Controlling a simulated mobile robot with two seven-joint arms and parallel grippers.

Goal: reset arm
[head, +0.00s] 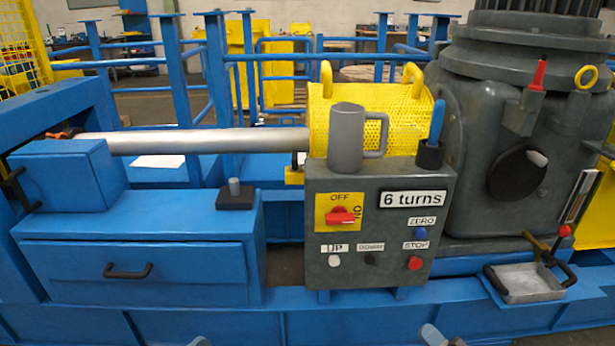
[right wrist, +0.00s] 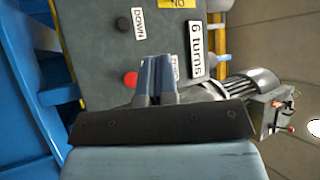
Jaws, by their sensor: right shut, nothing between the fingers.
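My right gripper (right wrist: 156,72) is shut and empty in the right wrist view, its two fingertips together in front of the grey control box. In the head view only a grey tip of my right arm (head: 432,335) shows at the bottom edge, below the box and apart from it. A small grey piece at the bottom edge left of centre (head: 199,341) looks like part of my left arm; its jaws cannot be made out.
The grey control box (head: 335,215) carries a red switch (head: 341,216), several buttons and a "6 turns" label (head: 413,199). A grey mug (head: 346,140) stands on it. A metal tray (head: 530,282) sits at right. Blue frame beams (head: 200,325) run along the front.

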